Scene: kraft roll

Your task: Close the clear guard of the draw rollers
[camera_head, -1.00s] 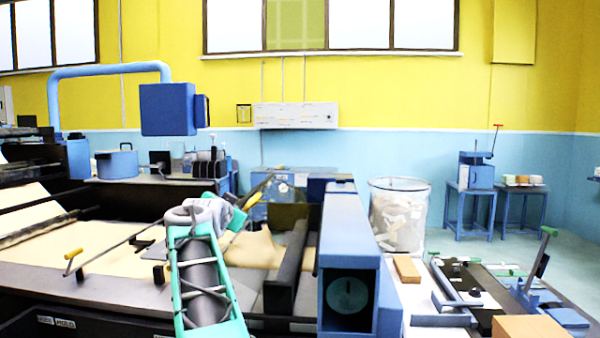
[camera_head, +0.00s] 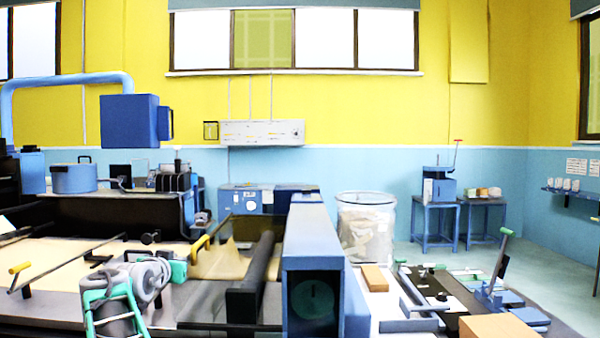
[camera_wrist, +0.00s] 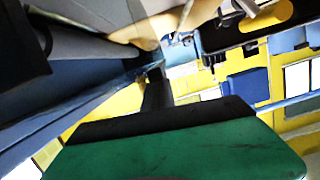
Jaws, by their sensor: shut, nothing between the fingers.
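The clear guard (camera_head: 228,262) shows in the head view as a faint brownish see-through panel left of the black roller (camera_head: 255,265). A yellow handle (camera_head: 201,243) is at its left edge. The guard lies low over the tan web; I cannot tell whether it is fully down. My gripper (camera_head: 183,270) is just below and left of the handle, beside the guard, shut and empty. Whether it touches the guard is unclear. In the wrist view my dark fingers (camera_wrist: 156,88) extend from the green hand; the guard is hard to make out there.
A blue machine housing (camera_head: 315,290) stands right of the rollers.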

